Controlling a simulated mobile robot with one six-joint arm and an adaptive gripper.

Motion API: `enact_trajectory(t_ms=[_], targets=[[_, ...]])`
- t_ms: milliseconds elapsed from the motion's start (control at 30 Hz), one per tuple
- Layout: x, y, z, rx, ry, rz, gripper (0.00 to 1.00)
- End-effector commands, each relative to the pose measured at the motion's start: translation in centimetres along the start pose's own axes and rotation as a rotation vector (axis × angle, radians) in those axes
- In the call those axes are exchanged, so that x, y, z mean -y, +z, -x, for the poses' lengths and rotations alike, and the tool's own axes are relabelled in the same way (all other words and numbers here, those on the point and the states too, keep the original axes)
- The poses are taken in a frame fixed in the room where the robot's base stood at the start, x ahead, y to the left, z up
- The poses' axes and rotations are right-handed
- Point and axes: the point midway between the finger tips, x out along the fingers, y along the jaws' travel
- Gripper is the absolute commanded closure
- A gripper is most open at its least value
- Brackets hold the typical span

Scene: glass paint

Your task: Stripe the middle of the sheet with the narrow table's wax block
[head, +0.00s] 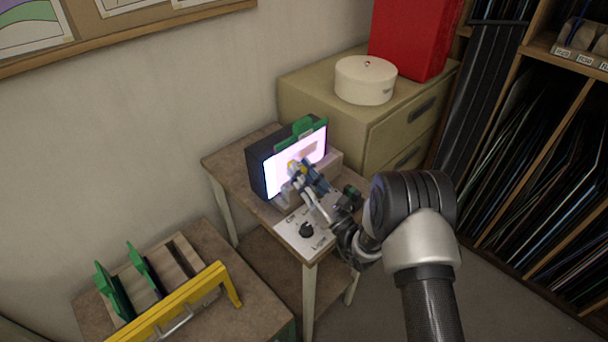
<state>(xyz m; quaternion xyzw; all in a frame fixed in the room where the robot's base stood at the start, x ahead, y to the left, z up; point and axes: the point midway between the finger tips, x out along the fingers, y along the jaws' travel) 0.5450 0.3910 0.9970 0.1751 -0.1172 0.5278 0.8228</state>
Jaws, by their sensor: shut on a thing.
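A bright, glowing pale sheet (283,178) stands upright on the front of a dark box (256,170), with a green clip (302,130) along its top. My gripper (296,170) is in front of the sheet, left of its middle, shut on a small yellow piece that looks like the wax block (291,164). The piece is close to the sheet; I cannot tell whether it touches. A dull brownish patch shows on the sheet right of the gripper; I cannot tell if it is wax or shadow. The gripper hides part of the sheet's lower middle.
The box stands on a small wooden table (225,158) with a white control panel (292,236) in front. A cabinet (400,130) with a round white tin (364,80) is behind. A lower-left table (262,293) holds green-edged panels and a yellow-handled frame (185,302).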

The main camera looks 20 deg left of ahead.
Motion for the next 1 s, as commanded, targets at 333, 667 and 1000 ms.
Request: enact_trajectory(t_ms=[333, 667, 1000], targets=[[0.0, -0.3, -0.7, 0.0, 0.0, 0.0, 1.0], [1.4, -0.1, -0.6, 0.003, -0.001, 0.001, 1.0], [4.0, 0.4, -0.7, 0.001, -0.001, 0.001, 1.0]])
